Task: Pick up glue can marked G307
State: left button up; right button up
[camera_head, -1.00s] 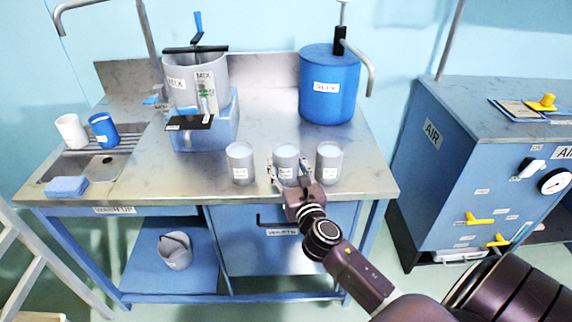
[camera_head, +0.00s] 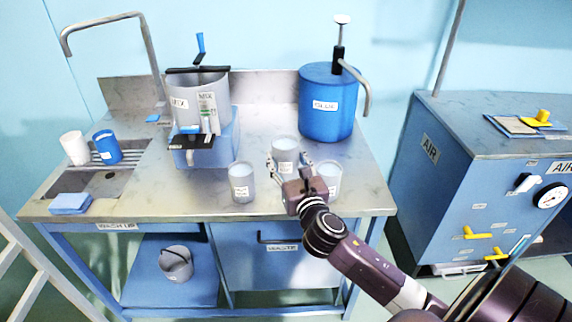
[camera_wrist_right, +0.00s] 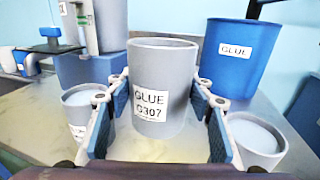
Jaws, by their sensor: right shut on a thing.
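The grey glue can (camera_wrist_right: 161,85) carries a white label reading GLUE G307 in the right wrist view. It stands upright between the blue pads of my right gripper (camera_wrist_right: 162,110), which is shut on it. In the head view the can (camera_head: 285,150) shows above my right gripper (camera_head: 290,168), raised above the two cans beside it. Those are a left grey can (camera_head: 241,183) and a right grey can (camera_head: 329,178), partly hidden by the gripper. My left gripper is not in view.
A blue GLUE drum (camera_head: 328,105) with a pump stands behind on the steel bench (camera_head: 365,190). A MIX pot (camera_head: 199,100) on a blue stand is to the left. A sink with cups and a blue sponge (camera_head: 70,203) is at the far left. A blue AIR cabinet (camera_head: 440,170) stands right.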

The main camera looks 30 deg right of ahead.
notch_tip(320, 180, up, 11)
jog(key=p, duration=0.2)
jog(key=shift+r, duration=0.2)
dwell(0.5)
